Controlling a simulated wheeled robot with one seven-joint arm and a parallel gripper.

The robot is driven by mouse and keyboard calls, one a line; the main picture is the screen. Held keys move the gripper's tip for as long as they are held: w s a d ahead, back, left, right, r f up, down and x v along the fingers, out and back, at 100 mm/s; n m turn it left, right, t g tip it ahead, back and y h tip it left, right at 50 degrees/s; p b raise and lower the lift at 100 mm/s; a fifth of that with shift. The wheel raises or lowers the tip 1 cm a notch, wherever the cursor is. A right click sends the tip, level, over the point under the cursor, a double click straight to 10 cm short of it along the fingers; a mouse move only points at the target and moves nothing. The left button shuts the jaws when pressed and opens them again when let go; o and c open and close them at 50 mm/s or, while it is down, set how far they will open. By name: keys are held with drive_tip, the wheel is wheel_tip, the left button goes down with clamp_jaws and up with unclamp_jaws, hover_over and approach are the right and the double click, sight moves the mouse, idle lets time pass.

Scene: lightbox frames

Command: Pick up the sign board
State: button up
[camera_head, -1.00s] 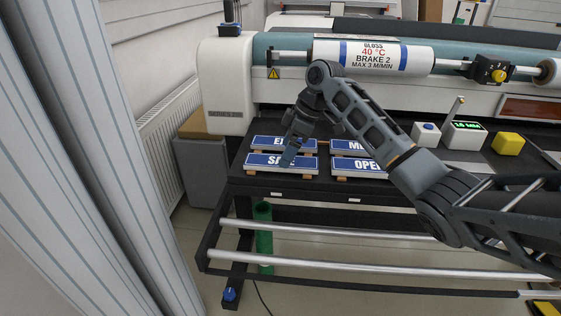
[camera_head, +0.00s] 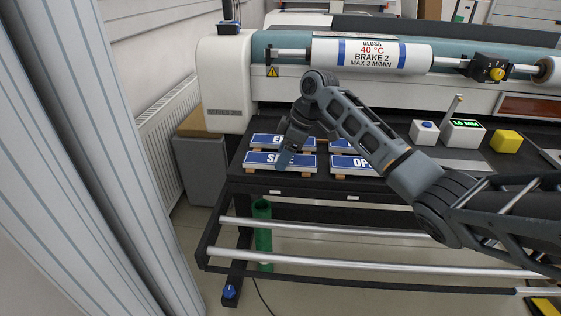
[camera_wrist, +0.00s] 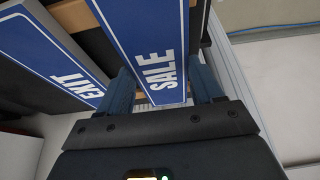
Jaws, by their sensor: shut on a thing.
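Several blue sign boards with white lettering and white edges lie on wooden strips on the black table. The SALE board (camera_head: 260,159) is at the front left, and it also shows in the wrist view (camera_wrist: 152,35). My gripper (camera_head: 284,163) comes down over its middle right part in the head view and hides some lettering. In the wrist view my gripper (camera_wrist: 164,90) has one finger on each long side of the SALE board, shut on it. The EXIT board (camera_head: 263,140) lies just behind; it is at the left in the wrist view (camera_wrist: 50,50). The OPEN board (camera_head: 347,161) is to the right, partly hidden by my arm.
A laminating machine with a large roll (camera_head: 372,54) stands behind the boards. A grey striped panel (camera_head: 85,170) stands at the left.

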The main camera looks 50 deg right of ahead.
drive_tip(key=c, duration=0.3)
drive_tip(key=shift+r, duration=0.1)
